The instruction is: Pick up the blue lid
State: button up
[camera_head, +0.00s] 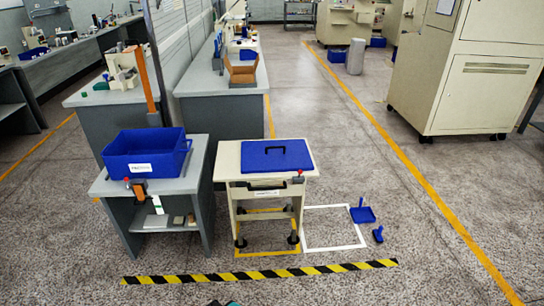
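The blue lid (275,162) lies flat on top of a beige cart (228,168), a little right of the middle of the head view. It is a flat rectangle with a dark handle across its upper part. Nothing rests on it. My gripper does not show clearly in this view; only a small dark and teal shape, which I cannot identify, cuts into the bottom edge.
A blue bin (145,161) stands on a grey table (186,184) left of the cart. A blue dustpan (364,215) and a small brush (378,234) lie on the floor at right. A yellow-black floor stripe (262,273) runs in front. Floor further right is clear.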

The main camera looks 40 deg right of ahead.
aim_at(261, 156)
jog(key=z, duration=0.1)
jog(key=i, duration=0.95)
jog(key=u, duration=0.05)
